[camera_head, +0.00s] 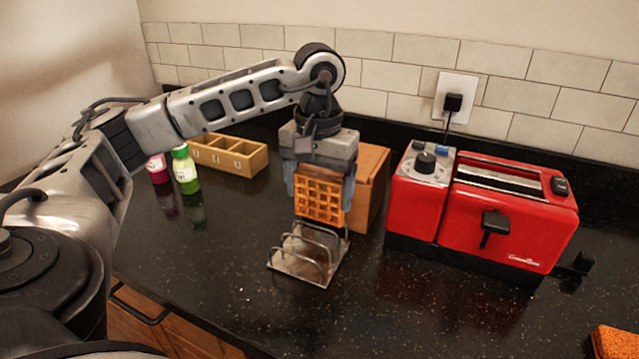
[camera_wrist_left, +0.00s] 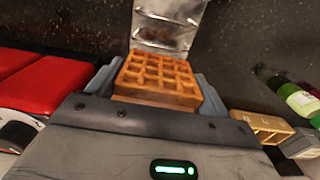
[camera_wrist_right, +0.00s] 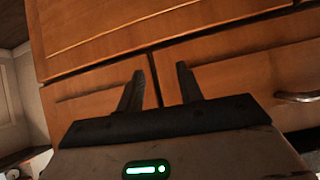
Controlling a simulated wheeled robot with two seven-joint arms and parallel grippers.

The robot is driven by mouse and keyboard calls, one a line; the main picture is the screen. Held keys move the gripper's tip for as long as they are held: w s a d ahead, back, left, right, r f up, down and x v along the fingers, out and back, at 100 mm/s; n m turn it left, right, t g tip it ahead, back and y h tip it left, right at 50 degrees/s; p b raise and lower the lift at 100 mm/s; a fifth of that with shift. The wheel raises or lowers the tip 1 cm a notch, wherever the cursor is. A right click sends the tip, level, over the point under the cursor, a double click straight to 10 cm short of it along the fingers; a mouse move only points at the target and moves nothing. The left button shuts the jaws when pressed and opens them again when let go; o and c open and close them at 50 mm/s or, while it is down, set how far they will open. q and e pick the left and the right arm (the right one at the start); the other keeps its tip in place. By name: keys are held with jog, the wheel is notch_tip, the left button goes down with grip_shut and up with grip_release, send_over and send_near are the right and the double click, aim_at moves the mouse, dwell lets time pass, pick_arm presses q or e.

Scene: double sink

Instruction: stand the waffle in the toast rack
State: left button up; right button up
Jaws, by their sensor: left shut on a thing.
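The waffle (camera_head: 320,199) is square and golden brown, held upright in my left gripper (camera_head: 319,190). The gripper points down and is shut on the waffle's two side edges. In the left wrist view the waffle (camera_wrist_left: 160,78) sits between the fingers with the rack beyond it. The metal toast rack (camera_head: 300,262) stands on the dark counter just below the waffle; it also shows in the left wrist view (camera_wrist_left: 168,22). I cannot tell whether the waffle's lower edge touches the rack's wires. My right gripper (camera_wrist_right: 158,80) is open and empty, facing wooden cabinet fronts.
A red toaster (camera_head: 490,215) stands right of the rack. A wooden box (camera_head: 371,190) is close behind the waffle. A wooden compartment tray (camera_head: 228,156), a green bottle (camera_head: 185,170) and a pink bottle (camera_head: 157,170) stand at the back left. The counter in front of the rack is clear.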

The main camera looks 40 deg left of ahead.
aim_at(319, 219)
pick_arm(q)
jog(key=shift+f, duration=0.5)
jog(key=shift+f+b, duration=1.25)
jog(key=shift+f, duration=0.45)
pick_arm(e)
jog(key=shift+w+a+f, duration=0.2)
jog(key=shift+f, duration=0.25)
jog(key=shift+a, duration=0.1)
pick_arm(q)
jog(key=o, duration=0.7)
pick_arm(e)
jog(key=shift+w, duration=0.1)
